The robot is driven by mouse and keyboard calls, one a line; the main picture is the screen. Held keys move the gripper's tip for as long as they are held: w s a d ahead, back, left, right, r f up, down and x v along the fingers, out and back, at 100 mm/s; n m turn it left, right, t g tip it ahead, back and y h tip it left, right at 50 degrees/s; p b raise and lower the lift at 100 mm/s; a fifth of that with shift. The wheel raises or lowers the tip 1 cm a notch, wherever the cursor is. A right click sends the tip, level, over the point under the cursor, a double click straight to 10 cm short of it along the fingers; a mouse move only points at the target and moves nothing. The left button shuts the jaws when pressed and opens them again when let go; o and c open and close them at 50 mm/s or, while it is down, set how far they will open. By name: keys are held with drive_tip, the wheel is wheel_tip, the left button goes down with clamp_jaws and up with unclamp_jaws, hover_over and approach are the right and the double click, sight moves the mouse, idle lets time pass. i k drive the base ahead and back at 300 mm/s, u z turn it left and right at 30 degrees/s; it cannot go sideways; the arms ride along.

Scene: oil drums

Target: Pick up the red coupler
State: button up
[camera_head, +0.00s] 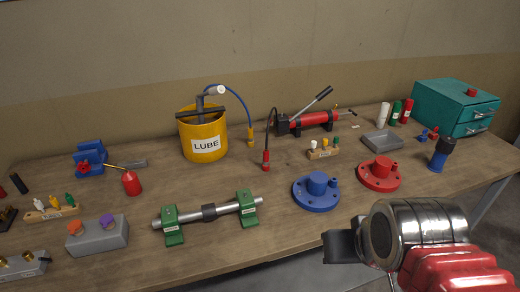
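A red fitting (265,158), which looks like the red coupler, stands upright on the wooden bench at the end of a black hose. The hose arches up and runs back to the red hand pump (312,120). My gripper (345,248) is at the lower right, in front of the bench's near edge and well away from the red fitting. One dark finger shows beside the metal wrist. The rest of the gripper is hidden, so I cannot tell its opening. Nothing is visibly held.
A yellow LUBE bucket (203,138) with a blue hose stands left of the fitting. A steel rod (228,208) on green blocks lies in front. Blue (317,193) and red (379,174) flanges sit to the right. Bare wood surrounds the fitting's front.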

sight(265, 152)
drive_tip(key=u, duration=0.55)
drive_tip(key=i, duration=0.9)
drive_tip(key=u, duration=0.55)
